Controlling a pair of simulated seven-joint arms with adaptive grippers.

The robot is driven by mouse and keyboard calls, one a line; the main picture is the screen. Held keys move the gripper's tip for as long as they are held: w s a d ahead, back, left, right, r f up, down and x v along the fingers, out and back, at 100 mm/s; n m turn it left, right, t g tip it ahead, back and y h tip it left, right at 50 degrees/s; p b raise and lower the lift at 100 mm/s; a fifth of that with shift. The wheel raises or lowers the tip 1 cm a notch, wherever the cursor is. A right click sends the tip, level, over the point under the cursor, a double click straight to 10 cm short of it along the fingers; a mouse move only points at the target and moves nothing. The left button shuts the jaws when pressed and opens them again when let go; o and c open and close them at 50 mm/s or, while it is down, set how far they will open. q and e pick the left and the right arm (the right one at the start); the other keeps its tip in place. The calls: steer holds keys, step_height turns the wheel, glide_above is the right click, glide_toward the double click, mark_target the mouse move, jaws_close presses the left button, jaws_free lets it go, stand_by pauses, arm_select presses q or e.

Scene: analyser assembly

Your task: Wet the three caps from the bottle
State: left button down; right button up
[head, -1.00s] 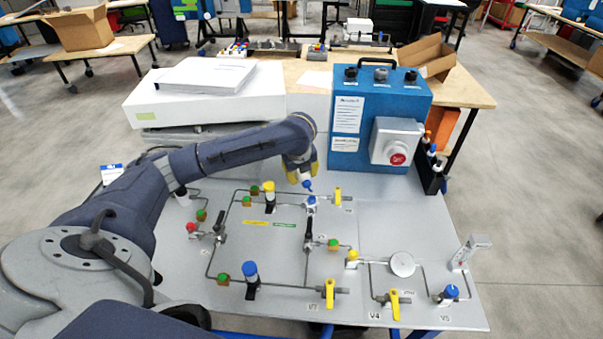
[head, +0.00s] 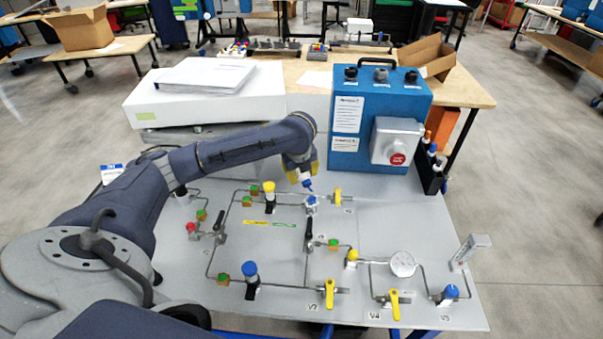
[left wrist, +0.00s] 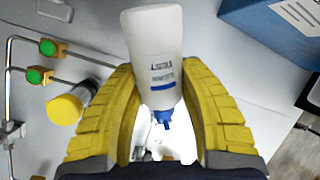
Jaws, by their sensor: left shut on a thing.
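My left gripper (head: 299,165), with yellow fingers, is shut on a white squeeze bottle (left wrist: 153,55) with a blue nozzle (left wrist: 163,119). In the head view the bottle (head: 305,178) is tilted nozzle down, just above a blue-capped fitting (head: 311,200) at the back of the panel. I cannot tell whether the nozzle touches it. Other blue caps are at the front left (head: 250,268) and front right (head: 451,291). A yellow cap (head: 268,187) stands left of the bottle; it also shows in the left wrist view (left wrist: 66,108). Which three caps are meant is unclear. My right gripper is not in view.
The grey panel (head: 390,220) carries thin pipes, yellow-handled valves (head: 329,290), black-handled valves (head: 309,229) and a round gauge (head: 402,264). A black holder (head: 431,178) with several bottles is at the right edge.

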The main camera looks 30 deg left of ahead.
arm_select(q)
steer(key=shift+r, duration=2.4)
